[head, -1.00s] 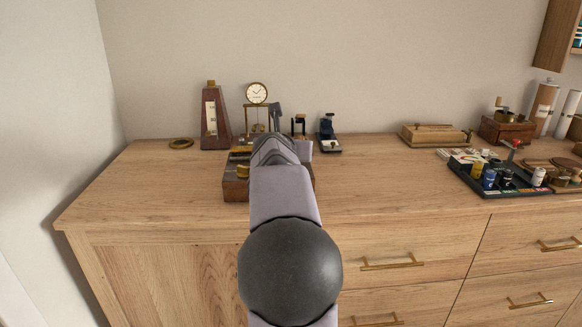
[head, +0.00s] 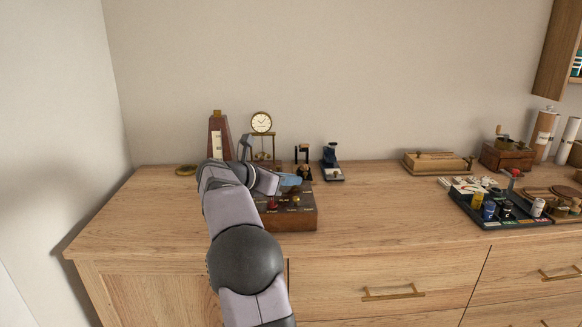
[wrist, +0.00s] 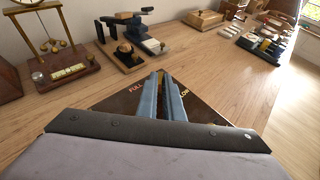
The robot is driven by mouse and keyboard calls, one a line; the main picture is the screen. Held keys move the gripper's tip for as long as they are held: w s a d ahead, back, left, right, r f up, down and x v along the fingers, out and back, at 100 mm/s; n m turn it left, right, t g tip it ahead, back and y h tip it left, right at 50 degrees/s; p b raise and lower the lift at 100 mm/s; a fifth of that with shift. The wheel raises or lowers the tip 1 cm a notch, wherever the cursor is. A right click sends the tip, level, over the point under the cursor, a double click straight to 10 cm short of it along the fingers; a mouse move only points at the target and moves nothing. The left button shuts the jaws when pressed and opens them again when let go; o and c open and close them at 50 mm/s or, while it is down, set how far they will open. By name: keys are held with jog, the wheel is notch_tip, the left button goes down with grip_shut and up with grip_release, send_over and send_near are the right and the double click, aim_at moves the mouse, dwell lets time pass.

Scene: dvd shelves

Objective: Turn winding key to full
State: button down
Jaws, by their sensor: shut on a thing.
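A dark wooden box (head: 290,220) with a labelled top panel sits on the dresser, left of centre in the head view. A red knob (head: 272,204) and a brass knob (head: 296,201) stand near its front. The wrist view shows its dark panel (wrist: 115,103), with "FULL" left of the fingers and "LOW" right of them. My gripper (head: 291,182) is over the box; its blue-grey fingers (wrist: 162,80) point down at the panel between the labels. The fingers are close together, shut on the winding key, which they hide.
A metronome (head: 217,138), a brass clock (head: 262,122) and small dark instruments (head: 331,160) stand close behind the box. A brass ring (head: 186,170) lies at the back left. A tray of bottles (head: 492,208) is at the right. The dresser top (head: 390,210) between box and tray is clear.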

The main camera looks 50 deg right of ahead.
jog(key=shift+w+r+m+g+y+p, duration=0.15)
jog(key=shift+m+g+p, duration=0.55)
jog(key=shift+p, duration=1.7)
jog(key=shift+w+r+m+g+y+p, duration=0.1)
jog(key=shift+m+g+p, duration=0.55)
jog(key=shift+p, duration=1.8)
jog(key=shift+w+r+m+g+y+p, duration=0.15)
jog(key=shift+m+g+p, duration=0.55)
jog(key=shift+p, duration=1.7)
jog(key=shift+f+g+p, duration=0.1)
jog(key=shift+g+p, duration=0.15)
jog(key=shift+p, duration=0.3)
jog(key=shift+d+p, duration=0.1)
jog(key=shift+p, duration=0.8)
jog(key=shift+f+m+g+y+p, duration=0.3)
jog(key=shift+f+m+g+p, duration=0.1)
jog(key=shift+p, duration=0.2)
jog(key=c, duration=1.9)
grip_release()
jog(key=shift+r, duration=0.1)
jog(key=shift+b+v, duration=0.5)
jog(key=shift+v, duration=3.2)
